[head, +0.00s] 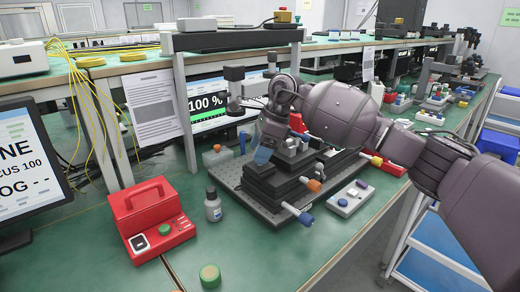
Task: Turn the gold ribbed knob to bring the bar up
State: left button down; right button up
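The monitor (208,88) behind the stage reads "100 %" above a green bar, partly covered by my arm and a post. My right gripper (264,152) reaches in from the right over the black stacked stage (290,180) on a perforated plate. Its fingers point down at the stage's upper left side, and I cannot tell whether they are apart or closed on something. I cannot make out a gold ribbed knob for certain; the spot at the fingertips is hidden. My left gripper is not in view.
A red case (150,212) and a dark bottle with a white label (213,208) stand left of the plate. A pale box with buttons (350,197) lies right.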

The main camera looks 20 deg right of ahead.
jog(key=shift+d+r, duration=0.2)
jog(key=shift+r, duration=0.3)
pick_arm(q)
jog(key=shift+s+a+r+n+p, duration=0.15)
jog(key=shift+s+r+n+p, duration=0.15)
jog(key=shift+p, duration=0.6)
pick_arm(e)
jog(key=v, duration=0.9)
jog(key=shift+d+r, duration=0.2)
jog(key=shift+r, duration=0.1)
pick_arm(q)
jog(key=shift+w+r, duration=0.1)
pick_arm(e)
jog(key=shift+s, duration=0.1)
jog(key=shift+s+f, duration=0.1)
